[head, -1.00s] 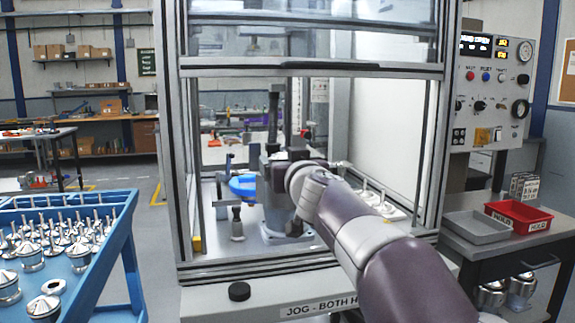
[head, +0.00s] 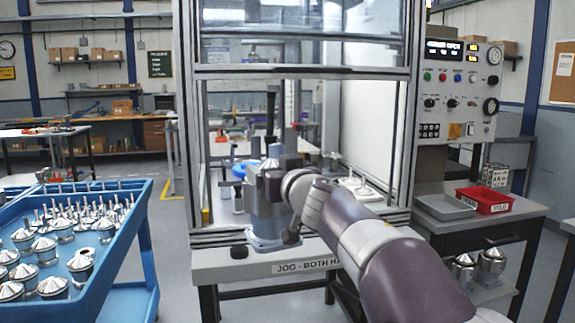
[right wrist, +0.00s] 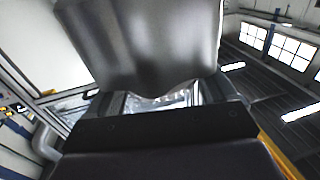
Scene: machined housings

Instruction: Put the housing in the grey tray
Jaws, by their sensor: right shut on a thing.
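My right gripper (head: 275,184) is shut on a grey metal housing (head: 259,204) and holds it upright in front of the machine opening. The housing has a pale conical top; my gripper and wrist hide part of its right side. In the right wrist view the housing (right wrist: 145,40) fills the upper middle, close against the jaws (right wrist: 165,100). The shallow grey tray (head: 444,207) lies on the side table at the right, well apart from the gripper, and looks empty. My left gripper is not in view.
A red bin (head: 487,199) stands right beside the grey tray on the side table (head: 465,230). The machine's frame posts (head: 398,140) stand between my gripper and that table. A blue cart (head: 125,228) with several housings is at the left.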

